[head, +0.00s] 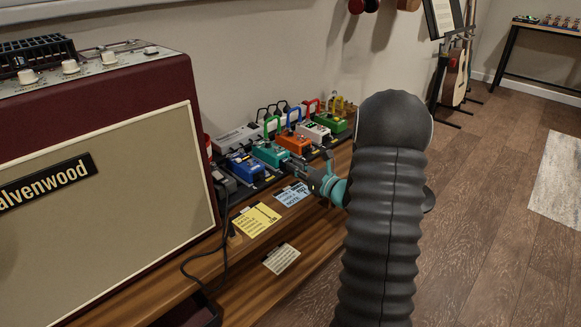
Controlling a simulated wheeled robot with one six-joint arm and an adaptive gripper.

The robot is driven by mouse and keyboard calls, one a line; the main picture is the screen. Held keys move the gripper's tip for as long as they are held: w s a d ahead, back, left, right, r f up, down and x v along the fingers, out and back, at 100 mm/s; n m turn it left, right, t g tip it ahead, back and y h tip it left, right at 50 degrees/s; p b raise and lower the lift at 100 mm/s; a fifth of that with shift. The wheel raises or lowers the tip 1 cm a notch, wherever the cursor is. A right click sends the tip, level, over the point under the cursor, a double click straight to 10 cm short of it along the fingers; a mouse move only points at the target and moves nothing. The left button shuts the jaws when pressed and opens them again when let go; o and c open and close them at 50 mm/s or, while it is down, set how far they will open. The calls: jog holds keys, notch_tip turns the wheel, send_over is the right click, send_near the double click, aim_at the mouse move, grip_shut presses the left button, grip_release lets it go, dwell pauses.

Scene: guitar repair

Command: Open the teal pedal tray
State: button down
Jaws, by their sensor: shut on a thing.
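The teal pedal (269,154) stands in a row of coloured pedals on the dark pedalboard along the wall, between a blue and an orange pedal. Its tray is dark and hard to make out beneath it. My gripper (299,169) is at the front edge of the board, just right of and in front of the teal pedal. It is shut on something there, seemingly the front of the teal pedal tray. The exact part held is too small to see. My arm hides the area to the right of the gripper.
Blue (245,166), orange (294,143) and white (315,131) pedals stand close by, with coloured loops behind. Yellow (255,219) and blue (292,194) cards lie on the wooden bench in front. A large amplifier (110,190) blocks the left. The floor at right is open.

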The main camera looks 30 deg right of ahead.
jog(key=v, duration=0.4)
jog(key=shift+b, duration=0.3)
jog(key=shift+f, duration=0.1)
jog(key=c, duration=1.1)
grip_release()
jog(key=shift+s, duration=0.15)
jog(key=v, duration=1.2)
